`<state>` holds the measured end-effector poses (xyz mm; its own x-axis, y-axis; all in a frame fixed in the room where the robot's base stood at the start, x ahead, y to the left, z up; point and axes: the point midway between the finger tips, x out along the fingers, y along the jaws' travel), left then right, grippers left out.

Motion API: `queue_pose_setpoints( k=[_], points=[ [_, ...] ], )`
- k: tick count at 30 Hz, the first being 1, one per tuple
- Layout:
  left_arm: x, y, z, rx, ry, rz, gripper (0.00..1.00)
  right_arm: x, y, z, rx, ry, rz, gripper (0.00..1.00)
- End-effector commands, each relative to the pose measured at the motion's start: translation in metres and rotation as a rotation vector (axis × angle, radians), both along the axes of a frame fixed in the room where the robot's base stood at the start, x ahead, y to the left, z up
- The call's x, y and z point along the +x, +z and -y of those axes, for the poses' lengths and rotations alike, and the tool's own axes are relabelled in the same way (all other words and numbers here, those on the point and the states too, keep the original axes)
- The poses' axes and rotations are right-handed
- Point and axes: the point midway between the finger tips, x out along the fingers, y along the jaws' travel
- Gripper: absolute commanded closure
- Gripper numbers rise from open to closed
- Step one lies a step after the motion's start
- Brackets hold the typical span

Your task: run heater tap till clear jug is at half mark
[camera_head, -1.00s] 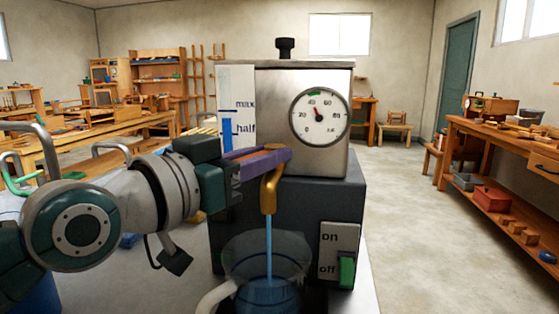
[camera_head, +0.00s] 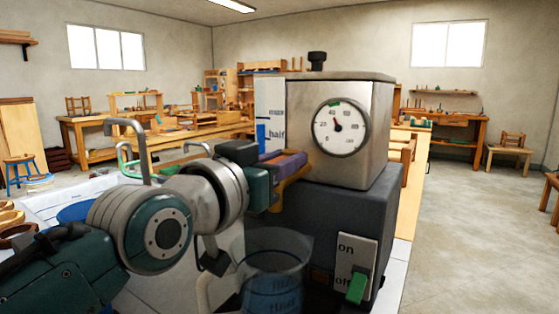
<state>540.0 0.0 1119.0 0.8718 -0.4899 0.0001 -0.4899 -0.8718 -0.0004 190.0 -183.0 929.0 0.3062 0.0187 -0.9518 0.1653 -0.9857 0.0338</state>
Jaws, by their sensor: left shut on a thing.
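The steel heater (camera_head: 350,165) stands on a dark base, with a round dial (camera_head: 340,127) on its front. My left gripper (camera_head: 278,168) is shut on the purple tap lever (camera_head: 287,161) above the brass spout (camera_head: 290,187). The clear jug (camera_head: 275,262) stands upright below the spout. It has a pale handle on its left, and marks including "half" show low on its wall. No water stream shows under the spout. The jug's exact water level is hard to read. My right gripper is out of view.
An on/off switch (camera_head: 356,268) on the base has its green rocker low, by "off". A level card (camera_head: 269,115) with a blue bar and "half" stands at the heater's left. Workbenches line the back, and open floor lies right.

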Motion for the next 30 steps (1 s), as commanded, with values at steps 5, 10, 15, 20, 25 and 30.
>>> queue_pose_setpoints(
  k=[5, 10, 15, 20, 25, 30],
  points=[
    [0.0, 0.001, 0.001, -0.002, -0.001, 0.002, 1.0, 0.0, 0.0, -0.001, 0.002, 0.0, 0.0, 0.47],
    [0.0, 0.001, 0.001, -0.002, -0.001, 0.002, 0.69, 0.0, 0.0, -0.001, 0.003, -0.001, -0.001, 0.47],
    [0.0, 0.001, 0.0, -0.002, 0.0, 0.001, 0.5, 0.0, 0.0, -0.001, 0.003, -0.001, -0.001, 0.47],
    [0.0, 0.0, 0.0, 0.0, 0.0, 0.001, 0.43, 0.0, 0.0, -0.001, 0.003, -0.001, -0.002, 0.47],
    [-0.001, 0.0, -0.001, 0.0, 0.001, 0.0, 0.43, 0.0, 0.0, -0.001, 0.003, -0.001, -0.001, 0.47],
    [-0.012, 0.0, -0.007, 0.0, 0.001, -0.001, 0.43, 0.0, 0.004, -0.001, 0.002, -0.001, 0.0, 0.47]
  ],
)
